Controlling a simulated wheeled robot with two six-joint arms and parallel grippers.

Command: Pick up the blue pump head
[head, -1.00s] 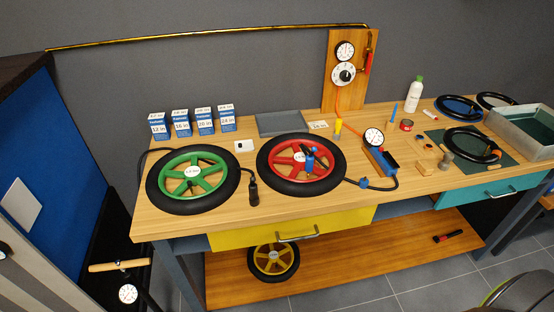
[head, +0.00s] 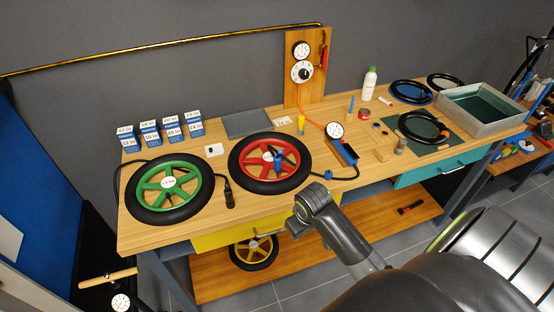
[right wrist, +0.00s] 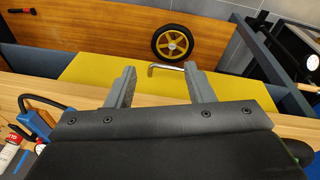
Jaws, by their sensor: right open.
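In the head view a small blue fitting (head: 328,174), which looks like the pump head, lies on the black hose at the bench's front, right of the red wheel (head: 270,163). Another blue piece (head: 279,157) stands at that wheel's hub; I cannot tell for sure which is the pump head. The blue gauge inflator (head: 343,151) is behind the hose, and its blue body also shows at the left of the right wrist view (right wrist: 34,125). My right gripper (right wrist: 160,84) is open and empty, over the bench's front edge and yellow drawer. My left gripper is not in view.
The green wheel (head: 165,187) lies at the bench's left. The yellow drawer's handle (right wrist: 165,69) shows between my right fingers in the wrist view. Tyres, a metal tray (head: 487,104) and small parts crowd the right side. Blue boxes stand at the back left.

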